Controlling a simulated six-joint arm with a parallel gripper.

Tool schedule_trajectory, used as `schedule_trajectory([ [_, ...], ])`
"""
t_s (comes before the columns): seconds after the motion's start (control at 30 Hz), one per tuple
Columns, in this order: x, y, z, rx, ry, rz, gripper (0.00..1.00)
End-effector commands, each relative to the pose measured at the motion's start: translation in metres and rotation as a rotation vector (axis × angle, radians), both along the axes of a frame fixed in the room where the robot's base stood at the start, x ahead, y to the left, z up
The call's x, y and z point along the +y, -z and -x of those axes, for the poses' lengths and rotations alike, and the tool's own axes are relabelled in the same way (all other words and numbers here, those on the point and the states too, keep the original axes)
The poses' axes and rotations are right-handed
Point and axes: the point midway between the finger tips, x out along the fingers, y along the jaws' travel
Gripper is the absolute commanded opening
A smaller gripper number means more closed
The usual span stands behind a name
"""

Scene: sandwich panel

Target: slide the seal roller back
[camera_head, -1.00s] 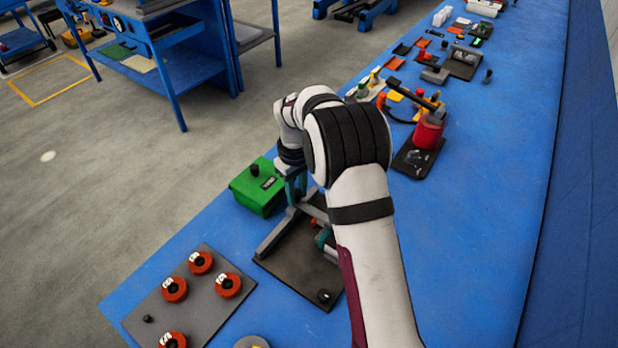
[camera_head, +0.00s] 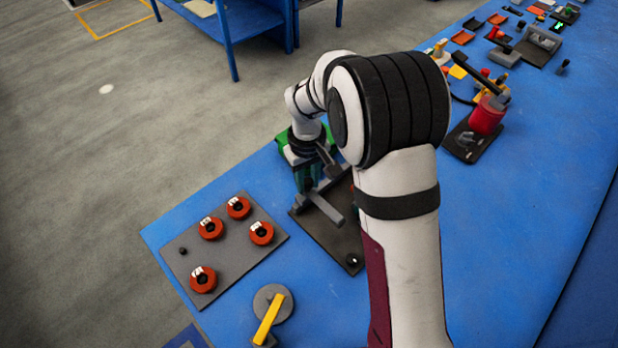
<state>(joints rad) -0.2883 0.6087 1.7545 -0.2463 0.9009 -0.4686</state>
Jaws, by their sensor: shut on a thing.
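The sealing fixture is a dark base plate (camera_head: 330,243) with grey rails, in the middle of the head view. A grey bar (camera_head: 325,207), apparently part of the seal roller, lies across it towards the plate's near-left side. My gripper (camera_head: 308,186) points down at the bar's left end and is shut on the seal roller there. The fingertips and the exact grip are small and partly dark. My arm hides the right part of the fixture.
A green box (camera_head: 284,139) stands close behind my gripper, mostly hidden. A grey board (camera_head: 222,262) with several red-orange knobs lies to the left. A yellow-handled disc (camera_head: 269,312) is in front. A red canister (camera_head: 488,115) stands at the right. Blue table is bare between them.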

Motion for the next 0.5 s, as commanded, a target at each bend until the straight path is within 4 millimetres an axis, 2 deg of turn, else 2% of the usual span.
schedule_trajectory([
  [0.03,0.0059,-0.0003,0.0044,0.012,0.004,-0.008,0.33],
  [0.17,0.0050,-0.0002,0.0039,0.011,0.004,-0.007,0.56],
  [0.2,0.0047,-0.0001,0.0037,0.011,0.004,-0.007,0.59],
  [0.5,0.0034,-0.0022,0.0024,0.008,0.003,-0.006,0.59],
])
